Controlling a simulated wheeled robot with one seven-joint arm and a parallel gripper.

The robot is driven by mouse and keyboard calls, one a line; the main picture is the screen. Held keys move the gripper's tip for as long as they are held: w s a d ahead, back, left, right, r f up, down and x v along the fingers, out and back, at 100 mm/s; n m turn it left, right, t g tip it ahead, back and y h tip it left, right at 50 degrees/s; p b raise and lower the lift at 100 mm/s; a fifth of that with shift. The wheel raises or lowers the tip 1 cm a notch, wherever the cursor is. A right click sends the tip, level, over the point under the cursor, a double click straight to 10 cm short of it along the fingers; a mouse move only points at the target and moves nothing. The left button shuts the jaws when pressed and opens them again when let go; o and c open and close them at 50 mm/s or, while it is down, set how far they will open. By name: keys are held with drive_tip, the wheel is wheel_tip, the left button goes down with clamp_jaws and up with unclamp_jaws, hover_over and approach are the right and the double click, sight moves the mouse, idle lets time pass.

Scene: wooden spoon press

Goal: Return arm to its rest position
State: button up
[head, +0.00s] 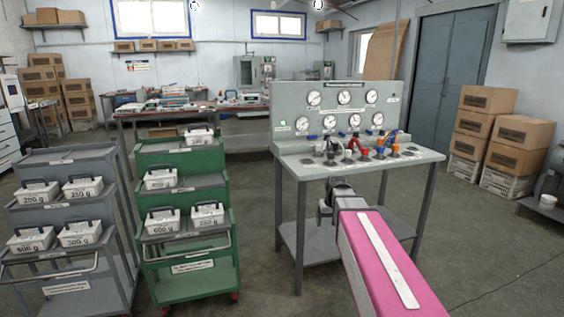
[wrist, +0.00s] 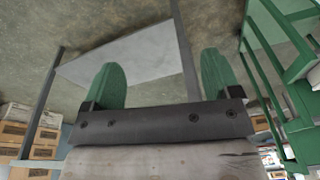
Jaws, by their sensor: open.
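My gripper (wrist: 160,68) shows in the wrist view with its two green fingers spread wide apart. Nothing is between them. In the head view my pink arm reaches forward from the lower right, and its grey end is in front of the grey gauge bench (head: 340,168), around the height of its top. The fingers cannot be made out clearly there. In the wrist view the bench's lower shelf (wrist: 135,55) lies beyond the fingers, apart from them.
A green cart (head: 185,284) and a grey cart (head: 60,210), both carrying labelled white boxes, stand to the left. The green cart also shows in the wrist view (wrist: 293,62). Cardboard boxes (head: 519,131) are stacked at right. Open floor lies at lower right.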

drive_tip(key=s+f+m+g, duration=0.1)
drive_tip(key=s+f+g, duration=0.1)
drive_tip(key=s+f, duration=1.1)
drive_tip(key=s, duration=0.4)
drive_tip(key=shift+h, duration=0.3)
